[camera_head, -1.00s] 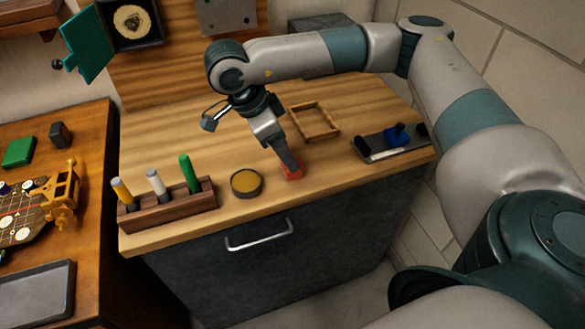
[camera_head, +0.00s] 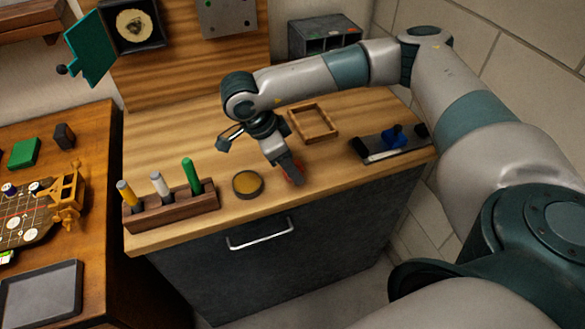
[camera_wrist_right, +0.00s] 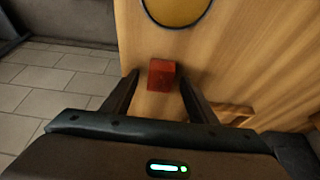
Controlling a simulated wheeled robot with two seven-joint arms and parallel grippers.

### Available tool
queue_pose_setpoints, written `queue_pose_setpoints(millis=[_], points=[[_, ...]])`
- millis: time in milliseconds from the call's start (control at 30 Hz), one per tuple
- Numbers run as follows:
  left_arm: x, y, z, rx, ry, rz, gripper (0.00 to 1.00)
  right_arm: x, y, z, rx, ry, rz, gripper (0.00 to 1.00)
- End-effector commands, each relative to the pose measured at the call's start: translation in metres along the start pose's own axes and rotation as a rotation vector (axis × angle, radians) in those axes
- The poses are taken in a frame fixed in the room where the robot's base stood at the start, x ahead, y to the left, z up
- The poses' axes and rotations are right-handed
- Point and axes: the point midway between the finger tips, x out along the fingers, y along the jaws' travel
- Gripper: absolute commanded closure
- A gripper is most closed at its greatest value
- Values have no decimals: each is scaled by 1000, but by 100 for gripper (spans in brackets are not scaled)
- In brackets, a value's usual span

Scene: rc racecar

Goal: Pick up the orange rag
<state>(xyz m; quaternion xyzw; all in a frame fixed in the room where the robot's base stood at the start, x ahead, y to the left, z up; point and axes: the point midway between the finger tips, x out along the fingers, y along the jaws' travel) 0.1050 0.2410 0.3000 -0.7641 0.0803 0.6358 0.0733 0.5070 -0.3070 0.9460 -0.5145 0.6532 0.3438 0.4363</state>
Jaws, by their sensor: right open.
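The orange rag (camera_wrist_right: 162,74) looks like a small red-orange folded block on the wooden worktop. In the right wrist view it lies ahead, between the two fingers, with gaps on both sides. My right gripper (camera_head: 295,180) is open and points down over the rag near the worktop's front edge. In the head view the fingers hide most of the rag. My left gripper is not in view.
A round tin with yellow contents (camera_head: 248,183) stands just left of the gripper. A wooden rack (camera_head: 170,212) with markers is further left. An empty wooden frame (camera_head: 314,123) and a dark tray (camera_head: 375,152) with a blue-handled tool lie behind and right.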

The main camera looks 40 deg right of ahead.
Motion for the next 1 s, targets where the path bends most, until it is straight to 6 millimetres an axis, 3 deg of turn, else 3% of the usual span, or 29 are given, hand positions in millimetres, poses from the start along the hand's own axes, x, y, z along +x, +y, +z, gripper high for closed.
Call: queue_pose_setpoints(millis=[400, 433, 600, 1000], points=[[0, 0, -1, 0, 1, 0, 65, 0, 0, 0, 0, 0, 0, 47], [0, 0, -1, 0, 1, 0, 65, 0, 0, 0, 0, 0, 0, 49], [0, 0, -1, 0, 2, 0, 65, 0, 0, 0, 0, 0, 0, 90], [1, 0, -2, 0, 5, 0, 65, -1, 0, 0, 0, -1, 0, 91]])
